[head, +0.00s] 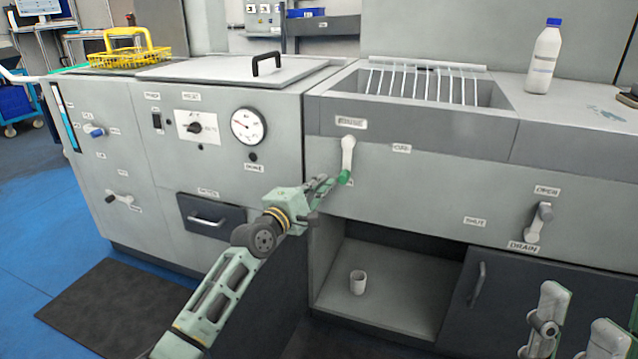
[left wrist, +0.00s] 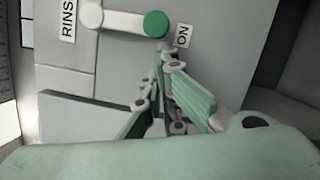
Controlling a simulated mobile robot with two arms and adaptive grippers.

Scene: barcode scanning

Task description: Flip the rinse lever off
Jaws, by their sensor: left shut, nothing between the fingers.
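The rinse lever (head: 348,152) is a white lever with a green tip on the front panel under the sink. It hangs down from its pivot. In the left wrist view the lever (left wrist: 125,20) points from the RINSE label (left wrist: 68,20) towards the ON label (left wrist: 182,36). My left gripper (head: 332,181) is shut and empty, its fingertips close beside the green tip. In the left wrist view its fingers (left wrist: 163,52) meet just below the tip; I cannot tell if they touch it. My right gripper (head: 578,332) shows partly at the lower right, its fingers apart.
The sink (head: 500,100) with a wire rack is above the lever. A white bottle (head: 544,60) with a blue cap stands on the right counter. The drain lever (head: 540,220) is further right on the panel. A white cup (head: 358,282) stands in the open compartment below.

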